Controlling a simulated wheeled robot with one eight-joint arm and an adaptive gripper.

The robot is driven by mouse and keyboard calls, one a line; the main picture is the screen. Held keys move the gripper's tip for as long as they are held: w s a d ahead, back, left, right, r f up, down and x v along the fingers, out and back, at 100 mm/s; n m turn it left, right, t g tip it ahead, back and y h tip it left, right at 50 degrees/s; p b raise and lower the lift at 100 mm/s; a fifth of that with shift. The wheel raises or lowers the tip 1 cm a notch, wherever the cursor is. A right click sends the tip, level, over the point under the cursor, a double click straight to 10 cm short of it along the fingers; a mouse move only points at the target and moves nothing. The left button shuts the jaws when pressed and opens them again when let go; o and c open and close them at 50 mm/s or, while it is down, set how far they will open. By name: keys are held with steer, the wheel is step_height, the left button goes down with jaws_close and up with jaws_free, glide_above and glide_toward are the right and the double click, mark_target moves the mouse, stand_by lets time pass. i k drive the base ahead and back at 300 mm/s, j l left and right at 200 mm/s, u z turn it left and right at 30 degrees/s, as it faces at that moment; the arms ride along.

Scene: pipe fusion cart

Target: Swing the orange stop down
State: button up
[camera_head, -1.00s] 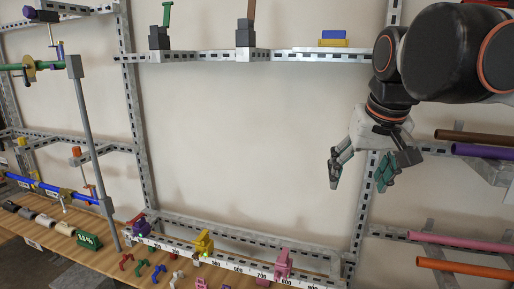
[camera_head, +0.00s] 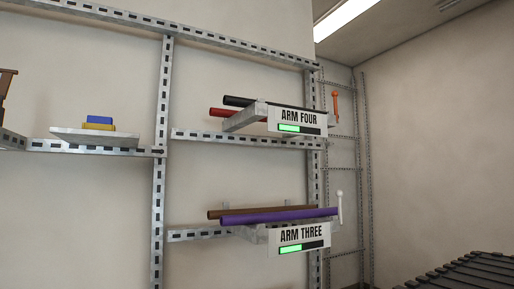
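An orange stop (camera_head: 336,106) stands upright at the right end of the upper pipe arm, the one with the sign ARM FOUR (camera_head: 298,121). It is small in the view, and its pivot is hard to make out. A black pipe (camera_head: 240,101) and a red pipe (camera_head: 222,113) lie on that arm, partly hidden by the sign. My gripper is not in view.
Below, the arm with the sign ARM THREE (camera_head: 301,239) holds a brown pipe (camera_head: 235,212) and a purple pipe (camera_head: 275,217), with a white stop (camera_head: 340,207) upright at its end. A shelf (camera_head: 95,137) bears blue and yellow blocks. A dark slatted surface (camera_head: 470,272) is at lower right.

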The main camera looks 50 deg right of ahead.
mark_target(334, 94)
steer(key=z, duration=1.95)
